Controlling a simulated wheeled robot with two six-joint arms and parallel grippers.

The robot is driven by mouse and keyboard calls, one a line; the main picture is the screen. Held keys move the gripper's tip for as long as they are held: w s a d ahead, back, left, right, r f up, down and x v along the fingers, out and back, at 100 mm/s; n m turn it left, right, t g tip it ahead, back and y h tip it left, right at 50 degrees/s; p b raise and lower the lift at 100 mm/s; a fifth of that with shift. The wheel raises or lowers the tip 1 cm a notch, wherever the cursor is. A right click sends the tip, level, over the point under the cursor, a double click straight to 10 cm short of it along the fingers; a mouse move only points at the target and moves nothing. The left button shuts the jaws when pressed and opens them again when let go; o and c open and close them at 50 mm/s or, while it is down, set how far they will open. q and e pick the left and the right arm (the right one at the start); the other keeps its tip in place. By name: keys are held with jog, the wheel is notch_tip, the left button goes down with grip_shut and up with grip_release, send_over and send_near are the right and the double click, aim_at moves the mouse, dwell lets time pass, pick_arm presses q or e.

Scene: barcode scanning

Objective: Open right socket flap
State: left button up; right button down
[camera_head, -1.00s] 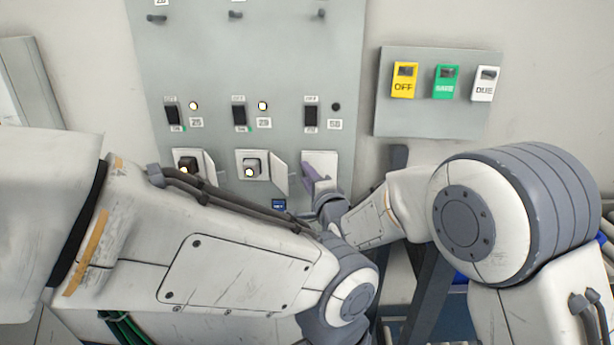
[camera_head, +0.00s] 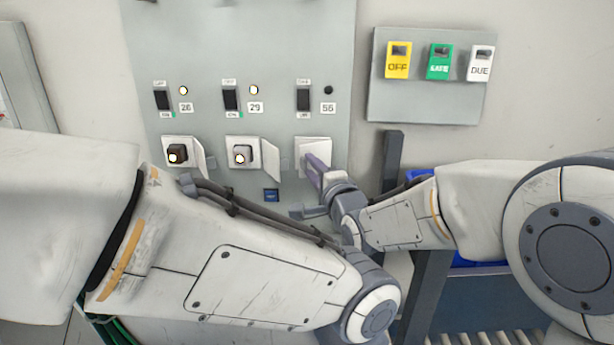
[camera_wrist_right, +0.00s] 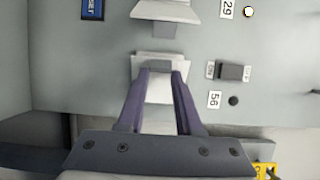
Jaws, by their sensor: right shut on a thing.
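The right socket flap (camera_head: 313,146) is a white plate on the lower right of the grey wall panel, under the switch labelled 56. It looks slightly tilted out; the socket behind it is hidden. My right gripper (camera_head: 314,168) has its purple fingers at this flap. In the right wrist view the two fingers (camera_wrist_right: 161,76) are on either side of the white flap (camera_wrist_right: 158,92), shut on it. My left arm crosses the lower left of the head view; its gripper is not visible.
A sign board (camera_head: 430,107) with yellow, green and white tags hangs at right. A small blue label (camera_head: 271,195) is below the sockets. My left forearm lies close below the panel.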

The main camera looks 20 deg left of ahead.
jog(key=shift+w+d+f+h+b, duration=0.1)
jog(key=shift+w+d+h+b, duration=0.1)
jog(key=shift+d, duration=0.2)
jog(key=shift+w+d+h+b, duration=0.1)
jog(key=shift+d+b, duration=0.05)
jog(key=shift+d, duration=0.25)
jog(key=c, duration=1.5)
grip_release()
jog(key=shift+d, duration=0.1)
jog(key=o, duration=0.5)
jog(key=shift+w+d, duration=0.1)
jog(key=o, duration=0.4)
jog(key=shift+o, duration=0.2)
jog(key=shift+a, duration=0.25)
jog(key=shift+s, duration=0.25)
jog(key=b+v, duration=0.1)
jog(key=v, duration=0.9)
jog(key=shift+d, duration=0.15)
jog(key=shift+s+f, duration=0.1)
jog(key=shift+c, duration=0.3)
